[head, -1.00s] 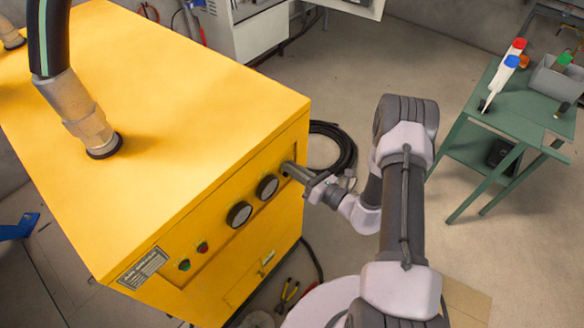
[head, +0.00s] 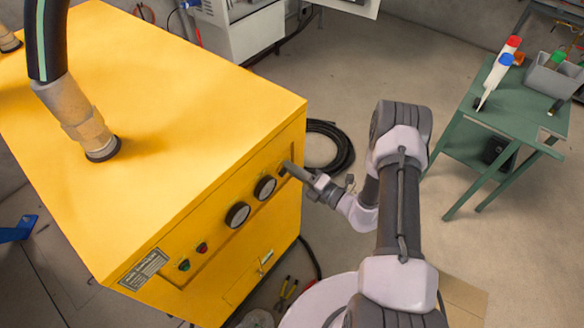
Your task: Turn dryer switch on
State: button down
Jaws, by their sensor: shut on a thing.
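The dryer is a large yellow cabinet (head: 160,110) on the left. Its front panel carries a row of controls: a green button (head: 184,265), a red button (head: 202,247) and two round black gauges, one (head: 238,214) left of the other (head: 265,188). My gripper (head: 291,169) is at the panel's right end, just right of the gauges. It is shut on a small dark switch there, which the fingers mostly hide. The switch's exact position cannot be told.
A green table (head: 508,110) with bottles and a grey bin (head: 556,76) stands at the right. A coiled black hose (head: 335,150) lies on the floor behind my arm. Pliers (head: 288,290) lie near the cabinet's base. A hose fitting (head: 85,125) rises from the cabinet top.

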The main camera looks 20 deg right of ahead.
jog(key=shift+f+m, duration=0.2)
jog(key=shift+m, duration=1)
jog(key=c, duration=1.5)
grip_release()
jog(key=p+v, duration=0.3)
jog(key=v, duration=1.4)
jog(key=shift+s+d, duration=0.15)
jog(key=shift+s, duration=0.05)
